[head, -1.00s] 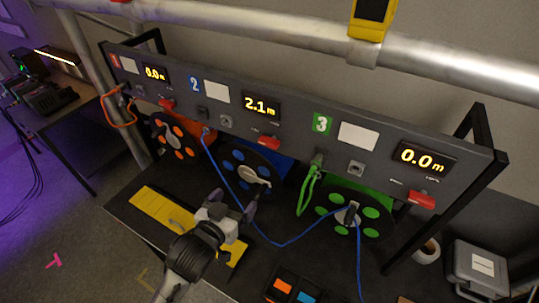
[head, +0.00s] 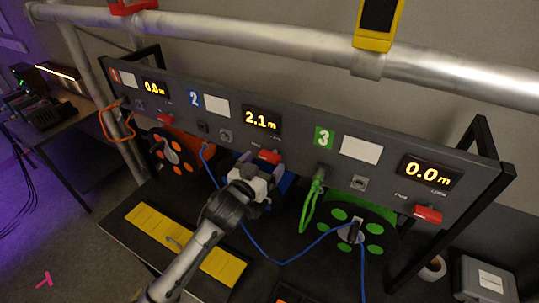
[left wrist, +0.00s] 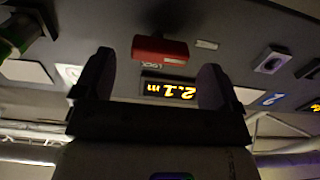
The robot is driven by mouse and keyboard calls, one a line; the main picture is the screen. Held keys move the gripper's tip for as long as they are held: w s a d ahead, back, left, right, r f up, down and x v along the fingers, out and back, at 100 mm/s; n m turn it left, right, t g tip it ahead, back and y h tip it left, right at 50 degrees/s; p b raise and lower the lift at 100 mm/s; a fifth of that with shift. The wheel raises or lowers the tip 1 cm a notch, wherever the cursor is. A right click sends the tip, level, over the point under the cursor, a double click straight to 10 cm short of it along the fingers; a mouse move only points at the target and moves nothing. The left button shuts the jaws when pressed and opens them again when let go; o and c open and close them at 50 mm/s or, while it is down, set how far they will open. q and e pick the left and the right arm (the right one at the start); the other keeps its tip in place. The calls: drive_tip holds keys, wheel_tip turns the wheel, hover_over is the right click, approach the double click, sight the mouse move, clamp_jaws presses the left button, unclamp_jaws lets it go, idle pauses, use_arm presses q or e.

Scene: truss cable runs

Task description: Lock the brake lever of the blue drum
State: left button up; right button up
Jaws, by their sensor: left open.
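The blue drum (head: 286,182) is below station 2 of the dark panel, mostly hidden behind my left gripper. Its red brake lever (head: 269,157) sits on the panel's lower edge, under the 2.1 m display (head: 261,119). My left gripper (head: 265,172) is open just in front of and below the lever. In the left wrist view, upside down, the red lever (left wrist: 160,50) lies between and beyond the two spread fingers (left wrist: 155,80), apart from them, beside the word LOCK. Whether the lever is locked is not clear. My right gripper is not in view.
The orange drum (head: 174,150) and green drum (head: 340,235) flank the blue one. A blue cable (head: 283,262) loops low in front toward the green drum. A green cable (head: 308,205) hangs at station 3. A yellow tray (head: 150,222) lies on the black bench.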

sight(268, 159)
use_arm(q)
drive_tip(key=shift+x, duration=1.9)
drive_tip(key=shift+c, duration=0.3)
drive_tip(key=c, duration=0.9)
drive_tip(key=shift+o, duration=0.2)
